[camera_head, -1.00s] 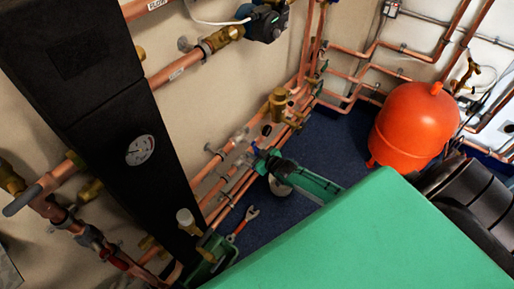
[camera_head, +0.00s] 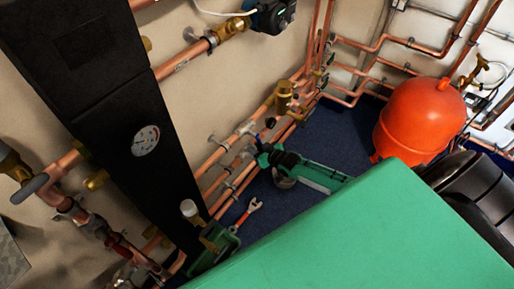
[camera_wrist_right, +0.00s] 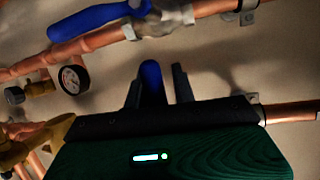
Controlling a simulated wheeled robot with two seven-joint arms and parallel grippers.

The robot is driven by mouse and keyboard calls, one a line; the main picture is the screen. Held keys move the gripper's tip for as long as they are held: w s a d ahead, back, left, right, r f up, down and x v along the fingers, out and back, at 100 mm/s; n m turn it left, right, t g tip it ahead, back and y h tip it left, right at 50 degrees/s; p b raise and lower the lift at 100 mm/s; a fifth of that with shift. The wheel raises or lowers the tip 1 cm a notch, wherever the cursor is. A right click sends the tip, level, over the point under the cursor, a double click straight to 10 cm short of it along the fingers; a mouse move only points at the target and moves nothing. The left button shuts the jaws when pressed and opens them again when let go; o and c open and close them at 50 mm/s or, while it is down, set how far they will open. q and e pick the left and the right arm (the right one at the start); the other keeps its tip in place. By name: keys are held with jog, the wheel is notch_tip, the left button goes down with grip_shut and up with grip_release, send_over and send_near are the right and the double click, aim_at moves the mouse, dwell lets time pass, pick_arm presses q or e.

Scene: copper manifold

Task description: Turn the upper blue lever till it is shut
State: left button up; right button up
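In the right wrist view, a blue lever (camera_wrist_right: 152,76) stands between the two dark fingers of my right gripper (camera_wrist_right: 157,88). The fingers are apart, with a gap at the lever's right side; whether the left finger touches it is unclear. The lever's base is hidden behind the gripper. Another blue lever (camera_wrist_right: 97,19) lies along a copper pipe at the top, beside its valve body (camera_wrist_right: 165,19). I cannot tell for sure which lever is the upper one. In the head view, my right gripper (camera_head: 264,155) is at the wall pipes. My left gripper is out of view.
A black panel with a gauge (camera_head: 146,140) stands left of the pipes. A brass fitting (camera_head: 284,97) sits just above my right gripper. A red tank (camera_head: 420,120) stands at the right.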

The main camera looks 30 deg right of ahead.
jog(key=shift+o, duration=1.1)
jog(key=shift+a, duration=0.1)
